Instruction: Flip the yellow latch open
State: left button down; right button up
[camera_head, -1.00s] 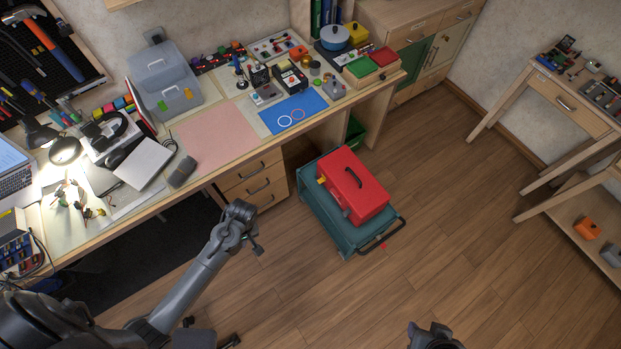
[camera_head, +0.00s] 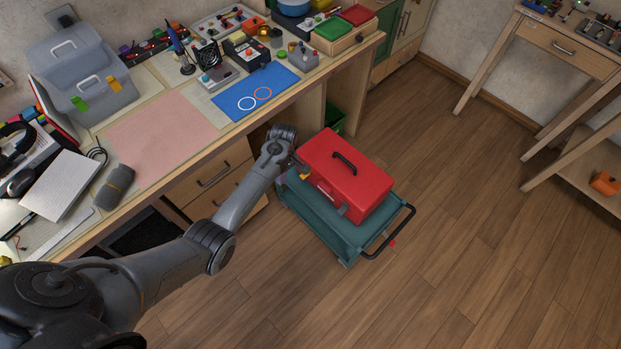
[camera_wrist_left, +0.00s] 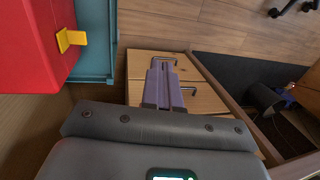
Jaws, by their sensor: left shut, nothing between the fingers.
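The red toolbox (camera_head: 346,172) has its lid down and a black handle on top. Its yellow latch (camera_head: 305,177) is small and partly blocked in the head view. In the left wrist view the yellow latch (camera_wrist_left: 70,40) juts out from the red side wall at upper left. My left gripper (camera_wrist_left: 165,84) is shut and empty, its fingers to the right of the latch and apart from it. In the head view my left gripper (camera_head: 291,164) is at the toolbox's left end, its fingertips hard to make out. My right gripper is out of view.
The toolbox stands on a teal cart (camera_head: 330,232) with a black push handle (camera_head: 392,235). The workbench (camera_head: 160,190) with wooden drawers (camera_head: 213,178) is close to my left arm. Open wooden floor (camera_head: 450,240) lies to the right of the cart.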

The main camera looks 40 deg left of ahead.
pick_arm(q)
jog(key=t+b, duration=0.2)
jog(key=b, duration=0.6)
send_over(302, 176)
jog(key=shift+r, duration=0.7)
jog(key=shift+d+f, duration=0.1)
notch_tip(302, 176, down, 13)
jog(key=b, duration=0.8)
jog(key=shift+f, duration=0.4)
jog(key=shift+t, duration=0.3)
